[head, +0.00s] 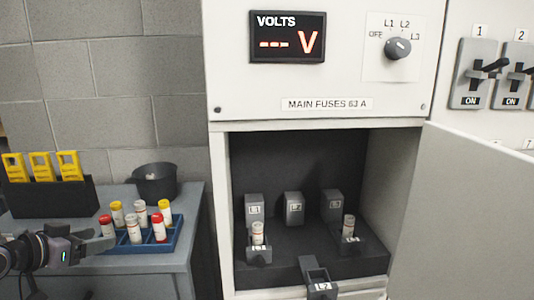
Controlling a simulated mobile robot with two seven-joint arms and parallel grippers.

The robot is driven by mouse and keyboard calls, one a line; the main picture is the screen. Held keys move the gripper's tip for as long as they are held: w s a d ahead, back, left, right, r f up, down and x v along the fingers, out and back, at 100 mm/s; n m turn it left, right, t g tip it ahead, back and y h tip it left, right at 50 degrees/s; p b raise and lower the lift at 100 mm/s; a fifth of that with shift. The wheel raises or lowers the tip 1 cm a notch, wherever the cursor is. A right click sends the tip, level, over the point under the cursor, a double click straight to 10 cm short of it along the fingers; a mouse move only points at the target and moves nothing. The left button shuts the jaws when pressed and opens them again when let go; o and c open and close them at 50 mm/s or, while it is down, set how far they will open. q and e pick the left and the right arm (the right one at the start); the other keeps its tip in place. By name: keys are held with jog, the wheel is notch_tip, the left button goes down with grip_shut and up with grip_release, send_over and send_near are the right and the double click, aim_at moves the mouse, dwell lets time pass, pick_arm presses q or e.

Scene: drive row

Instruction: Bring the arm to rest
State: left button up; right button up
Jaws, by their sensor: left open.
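My left gripper (106,240) reaches in from the left, open, with its fingers at the left side of a blue tray (150,249) on the grey side table. No object shows between its fingers, though they are seen nearly edge-on. The tray holds several white fuses with red, yellow or pale caps; a red-capped fuse (107,226) stands closest to the fingers. My right gripper is not in view.
The fuse cabinet's door (480,190) stands open at right. A black pot (155,183) and yellow-tagged rack (48,197) stand behind the tray.

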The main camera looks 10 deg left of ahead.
pick_arm(q)
jog(key=s+d+f+g+p, duration=0.1)
jog(key=s+d+f, duration=0.25)
jog(key=f, duration=0.35)
jog(key=s+d+f, duration=0.2)
jog(key=d+f, duration=0.2)
jog(key=f, duration=0.2)
jog(key=s+d+f+g+p, duration=0.1)
jog(key=s+d+f, duration=0.2)
jog(key=f, duration=0.4)
jog(key=s+d+f, duration=0.2)
jog(key=s+d, duration=0.3)
jog(key=d, duration=0.3)
jog(key=s+d+f+p, duration=0.1)
jog(key=s+d+f, duration=0.2)
jog(key=s+d, duration=0.2)
jog(key=d, duration=0.3)
jog(key=shift+s+d, duration=0.15)
jog(key=shift+s, duration=0.15)
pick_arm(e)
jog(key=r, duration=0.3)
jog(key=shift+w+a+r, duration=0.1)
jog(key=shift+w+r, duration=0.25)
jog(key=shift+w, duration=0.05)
pick_arm(q)
jog(key=shift+f, duration=0.1)
